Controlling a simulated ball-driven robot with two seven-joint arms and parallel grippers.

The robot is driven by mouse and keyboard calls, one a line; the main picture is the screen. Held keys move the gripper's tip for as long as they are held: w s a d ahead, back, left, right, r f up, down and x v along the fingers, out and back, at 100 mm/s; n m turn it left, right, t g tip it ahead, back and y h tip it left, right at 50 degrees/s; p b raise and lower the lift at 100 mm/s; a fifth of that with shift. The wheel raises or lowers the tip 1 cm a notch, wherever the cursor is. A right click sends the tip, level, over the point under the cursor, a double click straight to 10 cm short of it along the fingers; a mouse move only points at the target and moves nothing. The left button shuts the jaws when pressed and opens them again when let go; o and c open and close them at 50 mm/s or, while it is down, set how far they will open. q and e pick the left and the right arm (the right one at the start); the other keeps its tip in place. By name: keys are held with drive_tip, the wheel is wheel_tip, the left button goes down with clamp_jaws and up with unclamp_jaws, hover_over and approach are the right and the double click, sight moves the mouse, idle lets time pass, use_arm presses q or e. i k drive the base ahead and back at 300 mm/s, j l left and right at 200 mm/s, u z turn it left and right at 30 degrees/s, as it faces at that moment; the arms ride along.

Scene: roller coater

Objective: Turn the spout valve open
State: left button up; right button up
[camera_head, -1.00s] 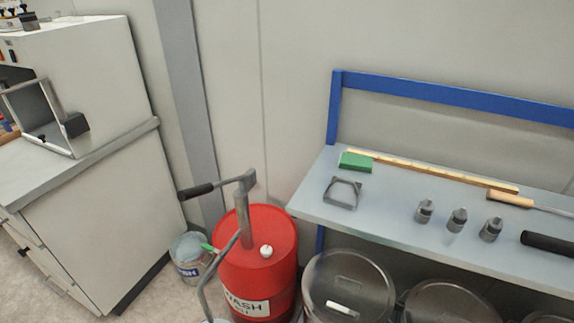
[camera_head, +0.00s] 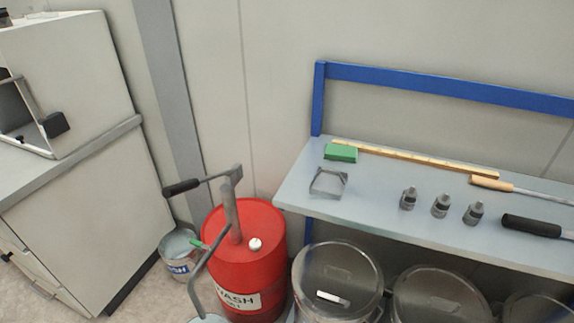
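A red drum (camera_head: 262,240) with a "WASH" label stands on the floor at lower centre. A grey pump post (camera_head: 231,212) rises from its top, with a crank arm ending in a black handle (camera_head: 181,187) pointing left. A curved grey spout pipe (camera_head: 198,276) runs from the post down to the left. A small green piece (camera_head: 199,243) shows beside the pipe; it may be the valve lever, but I cannot tell how it is set. Neither of my grippers is in view.
A bucket (camera_head: 179,254) stands left of the drum. A grey cabinet (camera_head: 85,215) is at left. A shelf (camera_head: 385,216) with a blue frame at right holds a green block (camera_head: 341,152), several grey nozzles and tools. Lidded metal pots (camera_head: 338,280) stand below it.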

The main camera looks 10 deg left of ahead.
sight(193, 242)
drive_tip(key=u, duration=0.4)
drive_tip(key=k+l+u, duration=0.1)
drive_tip(key=u, duration=0.75)
drive_tip(key=k+l, duration=0.05)
